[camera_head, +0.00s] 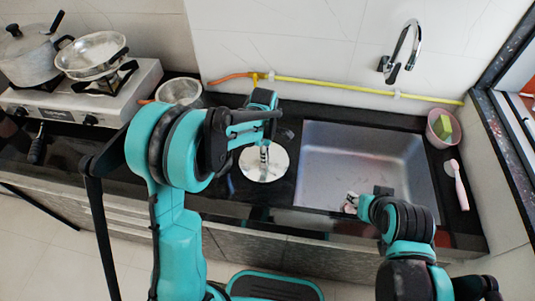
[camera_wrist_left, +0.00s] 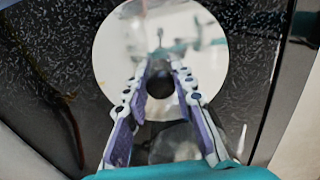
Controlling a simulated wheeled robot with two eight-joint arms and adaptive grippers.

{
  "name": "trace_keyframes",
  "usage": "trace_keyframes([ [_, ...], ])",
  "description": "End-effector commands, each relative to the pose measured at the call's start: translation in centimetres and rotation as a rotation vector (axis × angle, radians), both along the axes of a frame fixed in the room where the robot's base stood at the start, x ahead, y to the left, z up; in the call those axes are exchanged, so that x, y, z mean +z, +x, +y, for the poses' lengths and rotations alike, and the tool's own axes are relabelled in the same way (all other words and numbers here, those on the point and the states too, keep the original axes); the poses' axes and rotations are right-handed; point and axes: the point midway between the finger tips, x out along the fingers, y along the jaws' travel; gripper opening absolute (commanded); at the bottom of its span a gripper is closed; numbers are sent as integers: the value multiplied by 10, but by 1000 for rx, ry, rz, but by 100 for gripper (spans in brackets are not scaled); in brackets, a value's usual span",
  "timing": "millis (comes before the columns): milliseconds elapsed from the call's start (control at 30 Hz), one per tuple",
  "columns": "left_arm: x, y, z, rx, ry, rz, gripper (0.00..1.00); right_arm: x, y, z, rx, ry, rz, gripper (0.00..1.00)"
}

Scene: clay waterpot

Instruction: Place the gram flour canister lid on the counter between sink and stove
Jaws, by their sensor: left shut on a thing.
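The gram flour canister lid (camera_head: 265,168) is a round, shiny, mirror-like disc with a dark knob. It lies flat at the counter between stove and sink; whether it touches the counter or hovers just above cannot be told. My left gripper (camera_head: 264,153) points down over its middle. In the left wrist view the lid (camera_wrist_left: 118,50) fills the upper middle, and the left gripper's (camera_wrist_left: 161,78) fingers are shut on its dark knob. My right gripper (camera_head: 351,203) is small and partly hidden at the sink's front edge, apart from the lid.
The stove (camera_head: 138,88) at left carries a pot (camera_head: 28,58) and a steel pan (camera_head: 92,52). A metal bowl (camera_head: 180,90) stands behind my left arm. The sink (camera_head: 345,150) is right of the lid. A yellow hose (camera_head: 340,87) runs along the wall. A pink tub (camera_head: 443,128) stands at right.

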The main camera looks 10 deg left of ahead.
Motion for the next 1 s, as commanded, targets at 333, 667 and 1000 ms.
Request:
trace_keyframes([
  [333, -2, 0, 0, 0, 0, 0, 46, -2, 0, 0, 0, 0, 0, 40],
  [667, 29, 0, 0, 0, 0, 0, 46, 13, 0, 0, 0, 0, 0, 40],
  [1000, 102, 0, 0, 0, 0, 0, 46, 38, 0, 0, 0, 0, 0, 40],
])
